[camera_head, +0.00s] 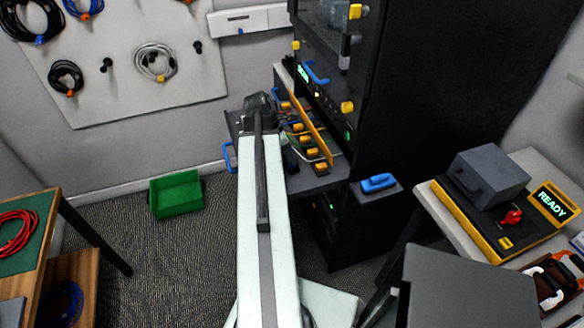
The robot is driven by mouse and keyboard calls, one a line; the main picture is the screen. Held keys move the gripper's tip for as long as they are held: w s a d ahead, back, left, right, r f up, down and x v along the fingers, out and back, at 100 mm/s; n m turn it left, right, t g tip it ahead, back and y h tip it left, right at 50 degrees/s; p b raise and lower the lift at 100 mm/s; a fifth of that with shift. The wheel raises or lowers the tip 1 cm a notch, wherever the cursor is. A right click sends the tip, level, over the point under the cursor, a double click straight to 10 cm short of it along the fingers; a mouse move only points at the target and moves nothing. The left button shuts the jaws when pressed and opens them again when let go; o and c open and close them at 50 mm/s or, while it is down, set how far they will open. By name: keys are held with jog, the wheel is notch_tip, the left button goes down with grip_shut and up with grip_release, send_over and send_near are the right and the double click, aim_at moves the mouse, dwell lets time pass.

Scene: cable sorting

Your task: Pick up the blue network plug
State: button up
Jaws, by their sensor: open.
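My arm reaches away from me up the middle of the view, ending in my dark gripper (262,104) beside the equipment rack. The gripper is open; its fingertips are small and hard to make out. A small dark-blue piece (290,160), possibly the blue network plug, shows just right of my arm, by the lower end of the row of orange plugs (310,138). My arm partly hides that area. A brighter blue rounded object (379,182) lies on a small dark ledge at the rack's right; I cannot tell whether it is a plug. Nothing shows held.
The black rack (400,110) blocks the back right. A green bin (177,194) stands on the carpet at left. A cable pegboard (110,60) hangs behind. A table with a READY box (552,203) is at right, a green-topped bench (35,232) at left.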

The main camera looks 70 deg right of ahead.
jog(key=b+x, duration=0.3)
jog(key=x, duration=0.1)
jog(key=shift+f, duration=0.35)
jog(key=shift+r, duration=0.2)
grip_shut()
notch_tip(320, 180, up, 10)
jog(key=p, duration=1)
jog(key=shift+a, duration=0.1)
jog(key=shift+r, duration=0.15)
notch_tip(320, 180, up, 3)
jog(key=p, duration=0.3)
jog(key=shift+r, duration=0.1)
